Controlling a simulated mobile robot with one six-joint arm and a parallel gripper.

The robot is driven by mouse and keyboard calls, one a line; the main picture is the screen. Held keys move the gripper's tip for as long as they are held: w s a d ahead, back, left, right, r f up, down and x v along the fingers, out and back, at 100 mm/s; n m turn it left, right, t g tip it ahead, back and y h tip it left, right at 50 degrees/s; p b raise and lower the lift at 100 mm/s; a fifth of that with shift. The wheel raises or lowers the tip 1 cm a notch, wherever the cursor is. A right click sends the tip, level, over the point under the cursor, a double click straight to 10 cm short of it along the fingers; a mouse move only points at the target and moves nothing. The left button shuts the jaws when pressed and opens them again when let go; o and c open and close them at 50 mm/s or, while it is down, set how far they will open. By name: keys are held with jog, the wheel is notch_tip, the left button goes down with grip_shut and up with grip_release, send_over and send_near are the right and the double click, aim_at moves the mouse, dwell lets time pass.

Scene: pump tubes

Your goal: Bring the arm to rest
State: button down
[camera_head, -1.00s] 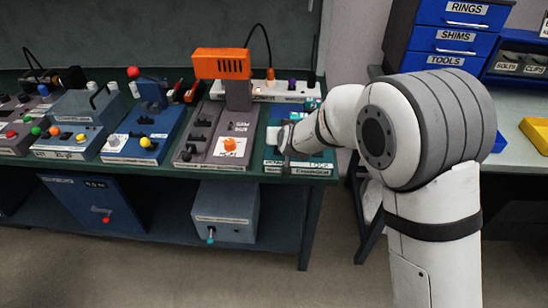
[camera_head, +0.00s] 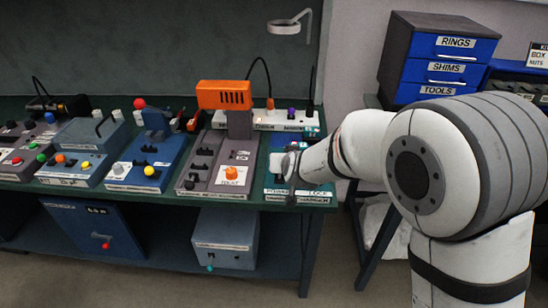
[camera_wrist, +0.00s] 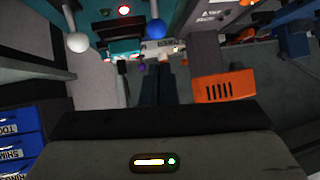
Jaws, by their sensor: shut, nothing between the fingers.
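My white and grey arm (camera_head: 352,145) reaches from the right of the head view to the right end of the green workbench (camera_head: 268,200). My gripper (camera_head: 290,182) is at that end, over or beside the labelled charger panel (camera_head: 312,192). I cannot tell whether it touches the panel. In the wrist view, the dark fingers of my gripper (camera_wrist: 163,85) point away from the camera, close together and empty. The gripper body hides the lower part of that view.
An orange-topped device (camera_head: 224,95) stands left of my gripper; its slotted orange head (camera_wrist: 218,90) shows in the wrist view. A blue device with a yellow knob (camera_head: 145,165) is farther left. Blue drawers (camera_head: 452,70) stand behind my arm. Floor is open in front.

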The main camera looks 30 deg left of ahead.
jog(key=p+v, duration=0.1)
jog(key=v, duration=0.7)
jog(key=shift+w+a+r, duration=0.15)
jog(key=shift+w+r, duration=0.1)
jog(key=shift+r, duration=0.05)
